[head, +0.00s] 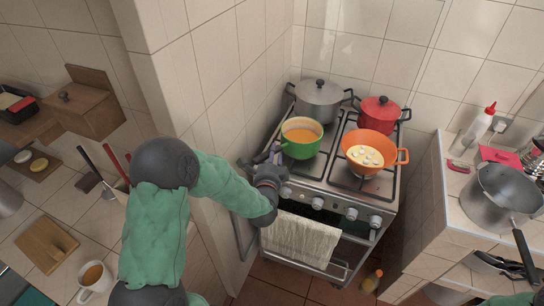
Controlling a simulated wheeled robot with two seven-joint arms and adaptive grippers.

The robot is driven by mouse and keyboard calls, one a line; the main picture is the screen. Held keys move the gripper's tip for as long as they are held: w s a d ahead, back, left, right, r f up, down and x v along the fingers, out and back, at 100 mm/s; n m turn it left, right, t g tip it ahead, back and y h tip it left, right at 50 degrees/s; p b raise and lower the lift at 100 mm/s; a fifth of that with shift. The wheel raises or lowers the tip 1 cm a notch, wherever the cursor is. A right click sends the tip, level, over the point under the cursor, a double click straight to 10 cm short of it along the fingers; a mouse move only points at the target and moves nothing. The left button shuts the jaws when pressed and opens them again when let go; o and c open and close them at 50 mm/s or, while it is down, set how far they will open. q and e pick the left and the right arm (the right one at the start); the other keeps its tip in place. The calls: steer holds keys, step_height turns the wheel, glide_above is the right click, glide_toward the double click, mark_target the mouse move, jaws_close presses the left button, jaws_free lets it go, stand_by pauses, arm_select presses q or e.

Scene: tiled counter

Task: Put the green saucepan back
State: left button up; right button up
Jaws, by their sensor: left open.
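The green saucepan (301,141) stands on the front left burner of the stove, with orange soup in it. Its handle side faces left, toward my left gripper (268,157). My left gripper is open at the stove's front left edge, close to the handle. Whether its fingers touch the handle I cannot tell. My right gripper does not show clearly; only a bit of green sleeve shows at the bottom right.
An orange pan (373,152) is on the front right burner. A grey lidded pot (318,101) and a red lidded pot (379,113) stand behind. A tiled wall corner (215,100) rises left of the stove. A steel saucepan (500,198) stands on the right counter.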

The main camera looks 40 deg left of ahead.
arm_select(q)
steer(key=p+v, duration=0.2)
steer(key=v, duration=1)
steer(key=d+f+n+g+h, duration=0.35)
steer(key=d+f, duration=0.25)
steer(key=f, duration=0.4)
steer(key=d+f+n+g+h, duration=0.35)
steer(key=d+f+h, duration=0.2)
steer(key=f, duration=0.35)
steer(key=s+d+f+n+g+h, duration=0.3)
steer(key=s+d+f+n+g, duration=0.4)
steer(key=s+d+f, duration=0.4)
step_height(320, 180, down, 3)
steer(key=shift+s+d+r+n, duration=0.2)
steer(key=shift+s+d+n, duration=0.15)
steer(key=shift+s+n, duration=0.5)
